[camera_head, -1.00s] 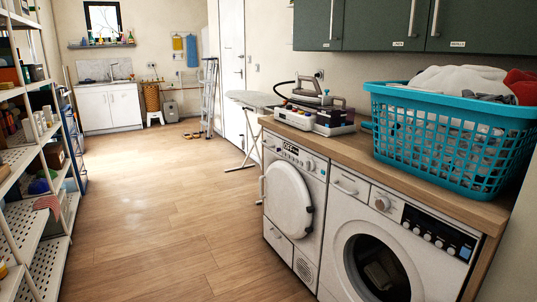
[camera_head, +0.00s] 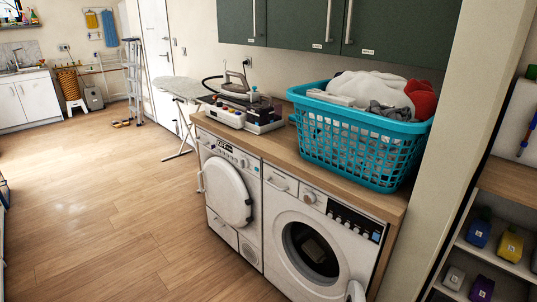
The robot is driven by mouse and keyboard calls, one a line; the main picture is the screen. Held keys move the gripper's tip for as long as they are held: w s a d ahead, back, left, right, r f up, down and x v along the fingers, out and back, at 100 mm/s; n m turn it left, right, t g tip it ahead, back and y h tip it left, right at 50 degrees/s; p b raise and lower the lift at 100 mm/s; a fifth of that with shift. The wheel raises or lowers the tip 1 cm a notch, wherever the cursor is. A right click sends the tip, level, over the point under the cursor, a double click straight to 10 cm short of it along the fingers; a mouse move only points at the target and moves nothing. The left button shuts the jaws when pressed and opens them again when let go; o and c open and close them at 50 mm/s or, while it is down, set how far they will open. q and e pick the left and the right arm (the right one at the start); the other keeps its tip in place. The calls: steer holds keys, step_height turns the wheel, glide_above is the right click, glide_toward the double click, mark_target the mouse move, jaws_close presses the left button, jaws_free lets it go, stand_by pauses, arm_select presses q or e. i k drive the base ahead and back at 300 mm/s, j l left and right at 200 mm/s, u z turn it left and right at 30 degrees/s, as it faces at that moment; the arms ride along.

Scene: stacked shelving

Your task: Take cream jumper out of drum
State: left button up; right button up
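The right-hand white machine has a round dark porthole (camera_head: 311,250) in its front, with a pale rim around it. Something greyish shows faintly inside it, but I cannot tell whether it is a cream jumper. I cannot tell whether this porthole is open or covered by glass. The left-hand white machine has a round white door (camera_head: 226,193), which looks shut and hides its drum. A small white curved part (camera_head: 355,291) shows at the bottom edge by the right machine; I cannot tell what it is. Neither of my grippers is in view.
An ironing board (camera_head: 185,88) stands behind. Shelves (camera_head: 490,265) with bottles are at right. The wooden floor (camera_head: 110,200) at left is clear.

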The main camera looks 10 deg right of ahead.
mark_target(310, 247)
steer(key=k+l, duration=0.1)
steer(key=l, duration=0.4)
steer(key=k+l, duration=0.1)
steer(key=l, duration=0.4)
steer(key=k+l, duration=0.1)
steer(key=l, duration=0.4)
steer(key=k+l, duration=0.1)
steer(key=l, duration=0.4)
steer(key=j+z, duration=0.3)
steer(key=j, duration=0.8)
